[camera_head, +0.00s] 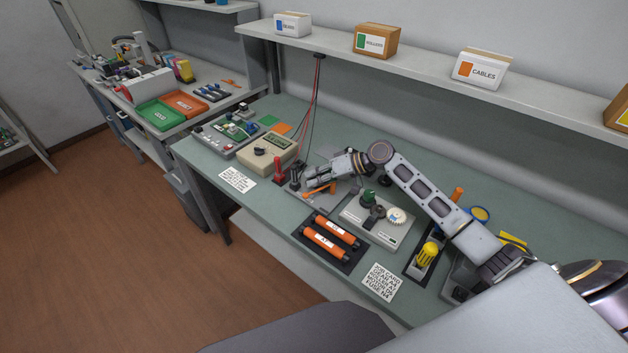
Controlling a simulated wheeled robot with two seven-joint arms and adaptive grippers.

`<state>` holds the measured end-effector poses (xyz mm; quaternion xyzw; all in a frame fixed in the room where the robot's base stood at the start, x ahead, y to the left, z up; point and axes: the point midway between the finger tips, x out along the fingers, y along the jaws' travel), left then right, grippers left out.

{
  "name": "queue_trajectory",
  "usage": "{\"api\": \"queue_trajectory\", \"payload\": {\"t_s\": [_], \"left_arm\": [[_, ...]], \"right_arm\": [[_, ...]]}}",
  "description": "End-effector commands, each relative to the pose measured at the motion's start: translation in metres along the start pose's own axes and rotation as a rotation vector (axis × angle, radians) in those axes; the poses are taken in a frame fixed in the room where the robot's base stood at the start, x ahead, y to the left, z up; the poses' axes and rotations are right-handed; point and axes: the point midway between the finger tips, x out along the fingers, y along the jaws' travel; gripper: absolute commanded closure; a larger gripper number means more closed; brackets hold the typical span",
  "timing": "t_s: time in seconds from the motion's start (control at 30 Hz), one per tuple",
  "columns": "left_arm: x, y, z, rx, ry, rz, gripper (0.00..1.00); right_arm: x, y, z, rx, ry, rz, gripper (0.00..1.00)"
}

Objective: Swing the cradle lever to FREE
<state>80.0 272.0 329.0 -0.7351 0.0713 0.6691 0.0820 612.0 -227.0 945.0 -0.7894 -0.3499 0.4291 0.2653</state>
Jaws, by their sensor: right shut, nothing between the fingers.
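A grey cradle unit (378,232) with a dark green knob and a white toothed wheel stands on the green bench. An orange lever-like bar (320,190) lies at its left; I cannot read any FREE mark by it. My right gripper (308,180) comes in from the right, its fingers pointing left. It is shut and empty, just above and beside the orange bar; whether it touches the bar I cannot tell. Two orange toner cartridges (326,245) lie side by side in a dark tray in front. My left gripper is not in view.
A beige meter (268,151) and a red-handled probe (279,171) stand left of the gripper. Printed cards (382,282) lie at the front edge. A shelf (420,64) with boxes runs behind.

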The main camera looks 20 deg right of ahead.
Motion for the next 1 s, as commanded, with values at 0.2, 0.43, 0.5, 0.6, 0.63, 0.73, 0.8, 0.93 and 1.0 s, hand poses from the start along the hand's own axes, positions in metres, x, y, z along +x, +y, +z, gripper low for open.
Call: {"api": "queue_trajectory", "payload": {"t_s": [0.2, 0.43, 0.5, 0.6, 0.63, 0.73, 0.8, 0.93, 1.0], "left_arm": [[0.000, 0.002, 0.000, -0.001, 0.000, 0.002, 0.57], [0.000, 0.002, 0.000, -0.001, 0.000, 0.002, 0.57], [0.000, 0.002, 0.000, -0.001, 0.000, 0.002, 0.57], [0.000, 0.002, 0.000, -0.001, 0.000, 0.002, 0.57], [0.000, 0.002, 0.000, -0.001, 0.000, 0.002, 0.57], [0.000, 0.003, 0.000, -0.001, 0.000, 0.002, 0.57], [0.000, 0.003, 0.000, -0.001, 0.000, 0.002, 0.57], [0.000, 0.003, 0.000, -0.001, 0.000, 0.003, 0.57], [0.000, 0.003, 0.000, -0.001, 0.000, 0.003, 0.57]], "right_arm": [[-0.011, -0.016, -0.011, -0.003, 0.001, 0.001, 1.00], [-0.028, -0.040, -0.028, -0.002, 0.000, 0.001, 1.00], [-0.032, -0.047, -0.032, -0.003, 0.001, 0.001, 1.00], [-0.038, -0.056, -0.038, -0.002, 0.000, 0.000, 1.00], [-0.039, -0.058, -0.040, -0.002, 0.000, 0.000, 1.00], [-0.043, -0.063, -0.043, 0.000, -0.001, 0.000, 1.00], [-0.044, -0.066, -0.044, 0.000, -0.001, 0.000, 1.00], [-0.045, -0.067, -0.045, 0.000, -0.001, 0.000, 1.00], [-0.045, -0.068, -0.045, 0.001, -0.001, 0.000, 1.00]]}}
